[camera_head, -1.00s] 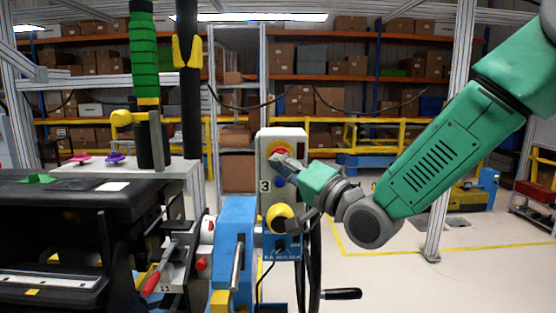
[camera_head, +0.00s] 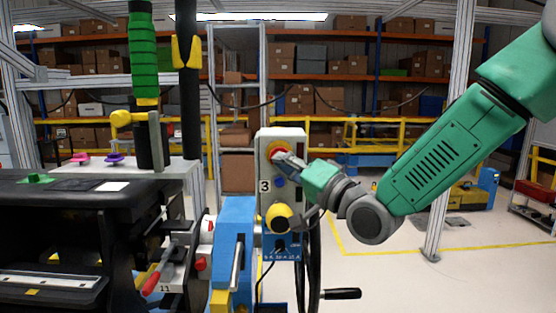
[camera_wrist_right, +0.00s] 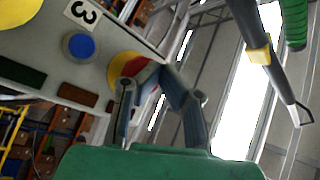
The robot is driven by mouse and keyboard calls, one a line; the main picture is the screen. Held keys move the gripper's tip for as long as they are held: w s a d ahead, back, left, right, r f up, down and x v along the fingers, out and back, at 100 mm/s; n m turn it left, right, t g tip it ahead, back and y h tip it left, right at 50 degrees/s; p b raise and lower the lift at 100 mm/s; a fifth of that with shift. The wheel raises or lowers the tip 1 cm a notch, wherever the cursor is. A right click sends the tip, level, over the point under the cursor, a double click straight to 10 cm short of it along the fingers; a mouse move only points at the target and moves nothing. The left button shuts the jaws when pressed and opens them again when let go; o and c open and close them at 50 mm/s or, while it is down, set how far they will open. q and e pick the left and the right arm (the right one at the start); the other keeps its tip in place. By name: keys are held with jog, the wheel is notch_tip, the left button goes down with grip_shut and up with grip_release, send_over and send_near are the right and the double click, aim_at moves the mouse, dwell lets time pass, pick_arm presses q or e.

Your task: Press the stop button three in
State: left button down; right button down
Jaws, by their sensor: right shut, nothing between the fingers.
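The red stop button (camera_head: 279,148) sits on a yellow round base (camera_head: 271,155) near the top of the grey control box (camera_head: 264,202) marked 3. My right gripper (camera_head: 284,160) is shut and empty, with its fingertips at the button's lower right. In the right wrist view, the closed fingertips (camera_wrist_right: 159,72) overlap the edge of the red button (camera_wrist_right: 144,72) and its yellow base (camera_wrist_right: 118,67). They hide part of the button, and I cannot tell whether they touch it or whether it is pushed in. My left gripper is not in view.
A black hand crank (camera_head: 341,294) juts out below. The black dashboard module (camera_head: 80,215) fills the left.

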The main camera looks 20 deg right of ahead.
jog(key=shift+w+d, duration=0.25)
jog(key=shift+d, duration=0.05)
dwell(0.4)
jog(key=shift+s+a, duration=0.6)
jog(key=shift+s, duration=0.1)
jog(key=s, duration=0.2)
jog(key=s+a, duration=0.1)
jog(key=s, duration=0.1)
jog(key=shift+s+a+b, duration=0.2)
jog(key=shift+s+b, duration=0.2)
